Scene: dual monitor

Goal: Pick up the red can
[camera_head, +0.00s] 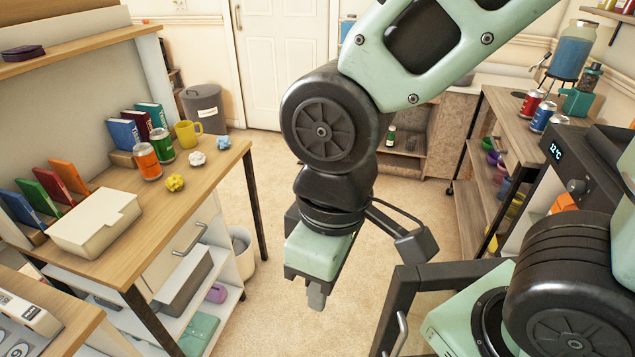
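A red can (531,104) stands upright on the top of the wooden shelf unit (497,108) at the right, beside a blue can (544,116). My gripper (316,296) hangs pointing down over the open floor in the middle of the view, far to the left of the red can and apart from it. Only a small part of its fingers shows below the green housing, so I cannot tell whether they are open or shut. Nothing visible is held.
The desk (103,268) at the left carries an orange can (147,161), a green can (160,146), a yellow mug (188,133), crumpled paper balls, books and a white box (96,222). A drinks dispenser (572,50) stands behind the red can. Carpet between the furniture is clear.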

